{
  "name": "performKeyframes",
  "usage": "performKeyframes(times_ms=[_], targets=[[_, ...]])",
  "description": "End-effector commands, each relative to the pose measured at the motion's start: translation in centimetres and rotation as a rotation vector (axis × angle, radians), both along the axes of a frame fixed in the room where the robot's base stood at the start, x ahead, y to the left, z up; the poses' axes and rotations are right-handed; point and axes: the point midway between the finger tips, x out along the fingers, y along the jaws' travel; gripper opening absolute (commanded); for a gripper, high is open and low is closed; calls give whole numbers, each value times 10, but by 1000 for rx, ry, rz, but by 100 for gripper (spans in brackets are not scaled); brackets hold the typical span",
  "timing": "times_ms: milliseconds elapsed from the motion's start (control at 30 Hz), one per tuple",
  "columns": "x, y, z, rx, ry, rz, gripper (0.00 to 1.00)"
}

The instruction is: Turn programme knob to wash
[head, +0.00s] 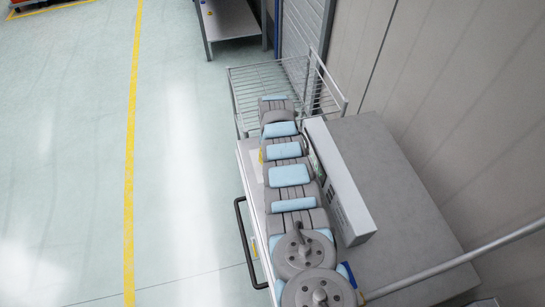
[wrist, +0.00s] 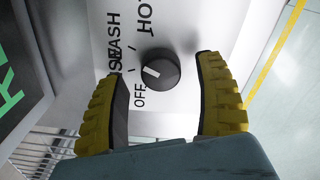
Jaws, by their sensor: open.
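The programme knob (wrist: 163,68) is a round black dial with a white pointer mark on a white panel (wrist: 185,25) in the wrist view. The mark faces left in the picture, towards the side with the OFF label (wrist: 140,97). My gripper (wrist: 161,70) is open, with one yellow finger on each side of the knob and gaps visible. Depth contact cannot be told. My arm hides the knob in the head view.
In the head view, the white machine has a black bar handle (head: 242,240) on its left side. A long pale box (head: 340,185) is beside my arm. A wire rack (head: 255,82) stands beyond. Open floor (head: 180,170) lies left, with a yellow line (head: 130,150).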

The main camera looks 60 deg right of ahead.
Motion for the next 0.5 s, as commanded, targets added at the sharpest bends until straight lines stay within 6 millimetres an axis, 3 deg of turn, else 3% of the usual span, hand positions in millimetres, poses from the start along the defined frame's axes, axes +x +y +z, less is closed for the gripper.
performKeyframes(times_ms=[500], targets=[[1, 0, 45, -5, 0, 6, 70]])
